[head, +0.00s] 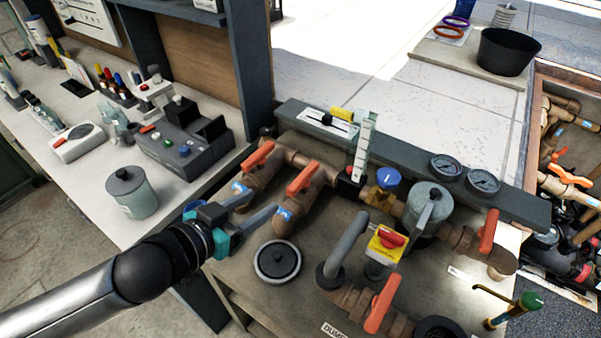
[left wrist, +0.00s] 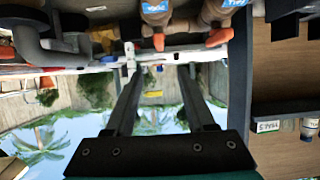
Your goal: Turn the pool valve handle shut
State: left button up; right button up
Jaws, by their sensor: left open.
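Several brown pipe valves with orange handles stand on the bench; which one is the task's valve cannot be told. In the head view, a left orange handle (head: 258,154) and a second orange handle (head: 302,178) lie along two side-by-side pipes with blue tags. Other orange handles are at the right (head: 488,231) and the front (head: 381,303). My left gripper (head: 262,200) is open and empty, its fingers near the lower ends of the two tagged pipes. In the left wrist view, orange handle ends (left wrist: 219,38) show beyond the fingertips (left wrist: 157,62). Contact cannot be told.
A round black-and-white disc (head: 277,261) lies just in front of the gripper. A grey curved pipe (head: 346,242), a red knob on a yellow plate (head: 391,238) and a grey canister (head: 428,207) stand to the right. A side counter (head: 84,183) holds tools and a jar (head: 131,191).

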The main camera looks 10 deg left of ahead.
aim_at(301, 177)
pick_arm(q)
jog(key=x, duration=1.5)
jog(key=shift+w+d+r+b, duration=0.1)
jog(key=shift+w+b, duration=0.05)
jog(key=shift+b, duration=0.2)
grip_shut()
dwell(0.3)
